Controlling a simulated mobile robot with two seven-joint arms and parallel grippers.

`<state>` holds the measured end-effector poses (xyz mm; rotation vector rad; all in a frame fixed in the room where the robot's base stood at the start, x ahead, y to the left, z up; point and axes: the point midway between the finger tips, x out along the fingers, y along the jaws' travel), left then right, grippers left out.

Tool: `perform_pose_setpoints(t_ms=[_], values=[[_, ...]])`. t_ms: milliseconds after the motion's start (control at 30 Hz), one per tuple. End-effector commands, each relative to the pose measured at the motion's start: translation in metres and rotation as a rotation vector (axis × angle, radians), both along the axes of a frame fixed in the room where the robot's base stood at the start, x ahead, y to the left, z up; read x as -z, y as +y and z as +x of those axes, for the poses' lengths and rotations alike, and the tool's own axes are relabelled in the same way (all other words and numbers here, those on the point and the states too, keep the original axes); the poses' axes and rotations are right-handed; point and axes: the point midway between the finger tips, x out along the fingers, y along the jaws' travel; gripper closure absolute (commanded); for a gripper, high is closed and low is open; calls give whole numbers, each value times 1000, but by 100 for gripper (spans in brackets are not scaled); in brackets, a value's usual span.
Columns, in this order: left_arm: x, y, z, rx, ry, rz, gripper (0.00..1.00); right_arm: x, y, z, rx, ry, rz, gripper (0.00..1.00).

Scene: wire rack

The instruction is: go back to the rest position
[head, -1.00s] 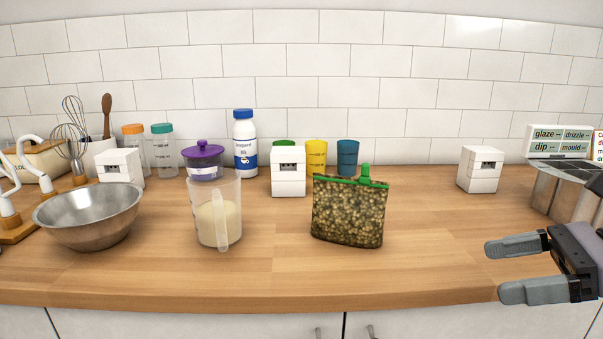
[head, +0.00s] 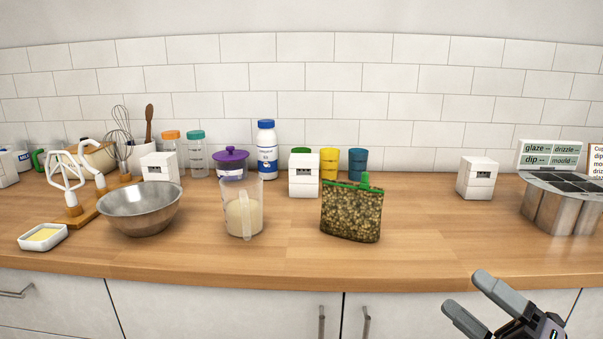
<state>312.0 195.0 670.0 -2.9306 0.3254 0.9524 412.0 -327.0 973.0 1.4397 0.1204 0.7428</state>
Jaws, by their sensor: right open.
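My right gripper (head: 472,297) is at the lower right of the head view, in front of the cabinet doors and below the counter's front edge. Its two grey fingers are apart with nothing between them. My left gripper is not in the head view. No wire rack can be made out on the counter.
The wooden counter (head: 440,240) holds a steel bowl (head: 140,208), a measuring jug (head: 242,208), a bag with a green clip (head: 351,212), a butter dish (head: 43,237) and a steel container (head: 562,205). The counter's right front is clear.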

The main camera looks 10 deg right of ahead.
Motion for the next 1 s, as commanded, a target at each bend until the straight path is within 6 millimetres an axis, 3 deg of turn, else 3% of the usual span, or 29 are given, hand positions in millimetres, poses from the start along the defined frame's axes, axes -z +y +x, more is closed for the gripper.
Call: perform_pose_setpoints(t_ms=[133,233,400,500,700,1000], values=[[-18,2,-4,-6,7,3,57,57,2,4,127,339,451,12],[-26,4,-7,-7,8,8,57,112,14,-6,221,589,729,12],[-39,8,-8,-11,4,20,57,200,63,-51,377,1016,1124,12],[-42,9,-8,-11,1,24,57,233,92,-80,443,1201,1266,12],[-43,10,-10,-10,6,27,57,258,124,-109,504,1375,1382,12],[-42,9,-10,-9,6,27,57,260,126,-111,508,1385,1388,12]])
